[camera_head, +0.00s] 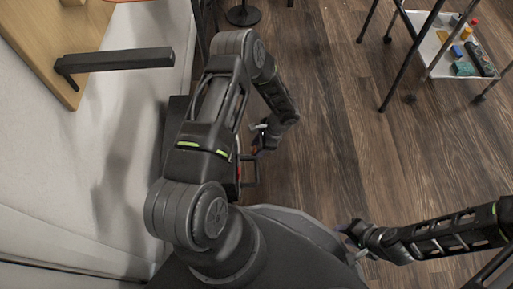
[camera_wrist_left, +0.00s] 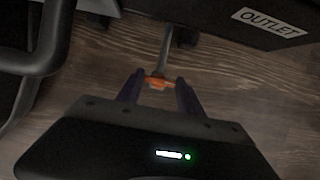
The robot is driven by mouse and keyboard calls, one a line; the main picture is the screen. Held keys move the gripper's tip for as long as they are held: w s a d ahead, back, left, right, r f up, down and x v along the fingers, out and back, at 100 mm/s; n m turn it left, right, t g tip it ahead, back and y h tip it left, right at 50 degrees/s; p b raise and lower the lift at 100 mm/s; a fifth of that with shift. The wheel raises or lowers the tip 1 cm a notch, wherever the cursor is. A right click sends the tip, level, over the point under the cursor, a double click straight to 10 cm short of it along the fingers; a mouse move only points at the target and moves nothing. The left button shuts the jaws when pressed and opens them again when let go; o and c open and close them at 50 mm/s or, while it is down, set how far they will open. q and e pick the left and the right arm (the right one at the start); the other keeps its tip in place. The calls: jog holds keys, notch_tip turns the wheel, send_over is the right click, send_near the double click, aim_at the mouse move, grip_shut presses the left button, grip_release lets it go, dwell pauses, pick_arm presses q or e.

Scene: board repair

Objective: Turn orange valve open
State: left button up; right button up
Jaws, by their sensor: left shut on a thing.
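The orange valve (camera_wrist_left: 158,83) shows in the left wrist view, on a thin grey pipe (camera_wrist_left: 165,50) that runs up between the fingers. My left gripper (camera_wrist_left: 158,93) has its two dark fingers on either side of the valve and is shut on it. In the head view my left gripper (camera_head: 262,140) is small and partly covered by my arm, and I cannot make out the valve there. My right gripper (camera_head: 352,238) is low in the head view, away from the valve, and its fingers are too small and covered to read.
A dark box with an OUTLET label (camera_wrist_left: 270,22) stands beside the pipe. A dark tube frame (camera_wrist_left: 45,45) is at the left of the wrist view. A wheeled cart (camera_head: 432,52) with small items is at the upper right. A wooden board (camera_head: 95,45) is at the upper left. Wood floor (camera_head: 335,130) is clear between.

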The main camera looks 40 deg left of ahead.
pick_arm(q)
jog(key=shift+a+n, duration=0.1)
jog(key=shift+n, duration=0.4)
jog(key=n+h+b, duration=0.1)
jog(key=n, duration=0.1)
jog(key=shift+w+f+n+g+b, duration=0.1)
jog(key=shift+n+g+b, duration=0.2)
jog(key=shift+g+b, duration=0.1)
jog(key=n+h+b, duration=0.1)
jog(key=n, duration=0.2)
jog(key=shift+a+n+g, duration=0.15)
jog(key=shift+n+g, duration=0.15)
jog(key=n+h+b, duration=0.1)
jog(key=n, duration=0.2)
jog(key=shift+n+h, duration=0.3)
jog(key=n, duration=0.2)
jog(key=n+h, duration=0.1)
jog(key=n, duration=0.1)
jog(key=shift+a+h, duration=0.15)
jog(key=shift+h, duration=0.15)
jog(key=o, duration=1.4)
jog(key=shift+r, duration=0.2)
